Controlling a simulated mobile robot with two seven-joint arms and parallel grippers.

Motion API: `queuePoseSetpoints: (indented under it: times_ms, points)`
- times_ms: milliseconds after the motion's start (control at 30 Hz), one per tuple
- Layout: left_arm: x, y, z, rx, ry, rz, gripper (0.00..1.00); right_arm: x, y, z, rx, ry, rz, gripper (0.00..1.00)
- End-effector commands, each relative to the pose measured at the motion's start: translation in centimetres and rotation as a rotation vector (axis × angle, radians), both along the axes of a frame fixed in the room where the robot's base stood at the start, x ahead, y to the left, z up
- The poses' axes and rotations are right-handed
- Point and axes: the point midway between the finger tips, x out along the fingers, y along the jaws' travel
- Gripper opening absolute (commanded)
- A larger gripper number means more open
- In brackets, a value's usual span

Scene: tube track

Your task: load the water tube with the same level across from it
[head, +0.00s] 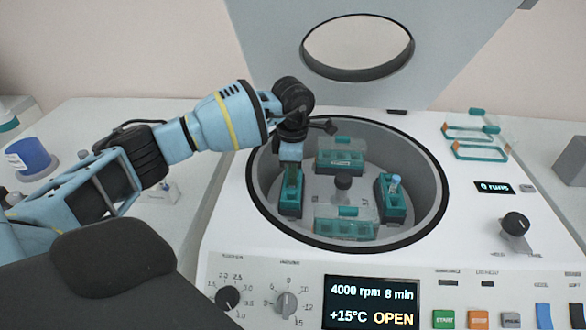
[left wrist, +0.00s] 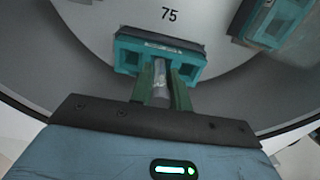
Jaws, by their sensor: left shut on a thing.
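My left gripper (head: 291,178) reaches down into the open centrifuge bowl over the left bucket (head: 290,207). Its green fingers (left wrist: 161,92) are shut on a clear tube (left wrist: 161,76). In the left wrist view the tube is at the middle of the teal bucket (left wrist: 126,58), with an open square on each side of it; how deep it sits is hard to tell. Across the rotor (head: 343,195), the right bucket (head: 396,210) holds a blue-capped tube (head: 395,183) upright. My right gripper is not in view.
The back bucket (head: 340,158) and front bucket (head: 346,228) carry clear covers. The bowl's rim (head: 440,205) surrounds the arm, and the raised lid (head: 270,50) stands behind. Loose teal frames (head: 480,150) lie on the right deck. The display (head: 372,303) reads OPEN.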

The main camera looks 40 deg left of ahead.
Motion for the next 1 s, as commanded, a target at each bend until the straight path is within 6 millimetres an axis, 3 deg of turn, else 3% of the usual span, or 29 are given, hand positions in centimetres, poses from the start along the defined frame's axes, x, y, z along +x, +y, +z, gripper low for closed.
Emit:
queuePoseSetpoints:
  times_ms: [200, 233, 400, 1000]
  points:
    - [0.0, 0.01, 0.01, 0.0, 0.0, 0.0, 0.05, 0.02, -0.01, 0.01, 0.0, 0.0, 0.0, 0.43]
    - [0.0, 0.01, 0.01, 0.0, 0.0, 0.0, 0.2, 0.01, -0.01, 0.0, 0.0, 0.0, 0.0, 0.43]
    - [0.0, 0.02, 0.02, 0.0, 0.0, 0.0, 0.43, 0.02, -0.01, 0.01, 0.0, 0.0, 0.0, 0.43]
    - [0.0, 0.01, 0.02, 0.0, 0.0, 0.0, 0.43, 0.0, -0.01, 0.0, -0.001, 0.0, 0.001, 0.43]
